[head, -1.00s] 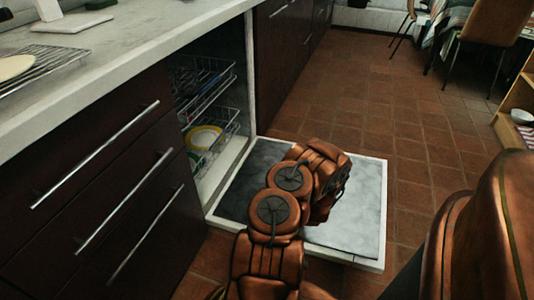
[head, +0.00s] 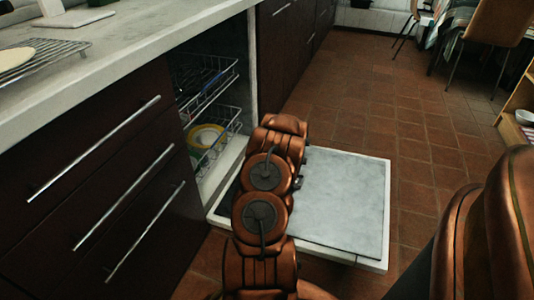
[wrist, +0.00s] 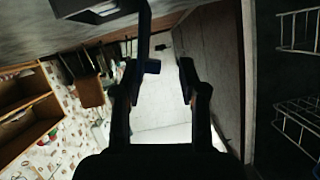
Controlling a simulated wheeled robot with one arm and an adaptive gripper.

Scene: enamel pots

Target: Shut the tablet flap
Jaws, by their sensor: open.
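The dishwasher door (head: 345,200) lies open and flat, its grey inner face up. In the wrist view that grey face (wrist: 40,38) spans the top left. A dark fitting with a pale panel (wrist: 90,12) sits on it at the top edge, partly cut off; it looks like the tablet compartment. A thin dark upright piece (wrist: 145,28) stands just beyond my left finger; I cannot tell whether it is the flap or touches the finger. My gripper (wrist: 160,75) is open, with nothing seen between its fingers. In the head view my arm hides the flap and most of the gripper.
Wire racks (head: 207,88) with a yellow-rimmed plate (head: 205,136) stand inside the dishwasher. Dark drawers (head: 95,185) with long handles are at left, under the pale counter (head: 140,45). Tiled floor (head: 400,120) is clear right of the door. A chair (head: 495,20) stands far right.

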